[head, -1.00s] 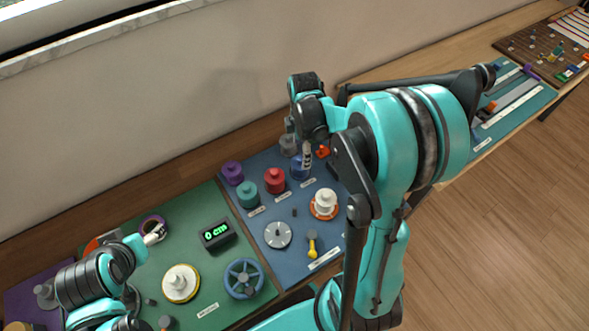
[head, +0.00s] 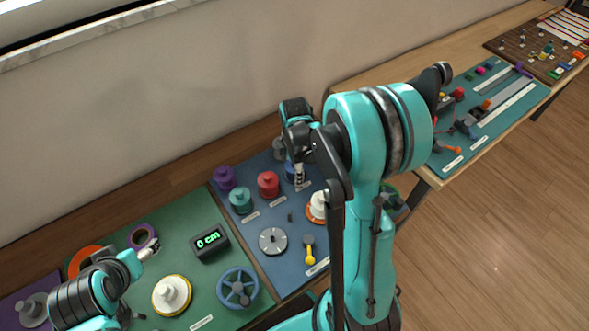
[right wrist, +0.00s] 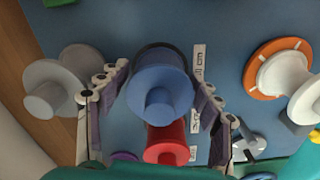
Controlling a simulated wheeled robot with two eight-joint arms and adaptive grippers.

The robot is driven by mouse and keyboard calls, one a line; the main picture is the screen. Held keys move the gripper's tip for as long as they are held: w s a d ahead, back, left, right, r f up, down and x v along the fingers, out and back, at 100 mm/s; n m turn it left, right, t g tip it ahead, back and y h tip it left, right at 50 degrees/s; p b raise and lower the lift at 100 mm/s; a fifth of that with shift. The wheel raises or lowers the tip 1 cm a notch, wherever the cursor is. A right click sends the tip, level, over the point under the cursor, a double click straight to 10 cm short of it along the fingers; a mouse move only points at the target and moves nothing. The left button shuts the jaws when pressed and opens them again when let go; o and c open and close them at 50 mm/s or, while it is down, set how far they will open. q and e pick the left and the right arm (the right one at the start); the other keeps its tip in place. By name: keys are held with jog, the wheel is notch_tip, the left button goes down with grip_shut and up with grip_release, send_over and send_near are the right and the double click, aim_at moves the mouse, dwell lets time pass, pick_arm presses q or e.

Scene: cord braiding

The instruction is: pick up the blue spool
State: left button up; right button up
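The blue spool (right wrist: 160,88) stands upright between the two fingers of my right gripper (right wrist: 160,78) in the right wrist view. The fingers are spread, one on each side of the spool and very near its rim; contact is not clear. In the head view, my right gripper (head: 299,179) is down at the blue spool (head: 289,171), hiding much of it. My left gripper (head: 149,248) is at the left over the green mat, beside a purple ring; its opening is too small to judge.
A red spool (head: 268,184) stands close to the blue one, with teal (head: 241,200) and purple (head: 224,178) spools further left. A grey spool (right wrist: 50,98) is on the other side. A white spool on an orange disc (right wrist: 275,72) stands nearby.

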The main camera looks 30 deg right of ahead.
jog(key=c, duration=0.7)
jog(key=shift+o, duration=0.2)
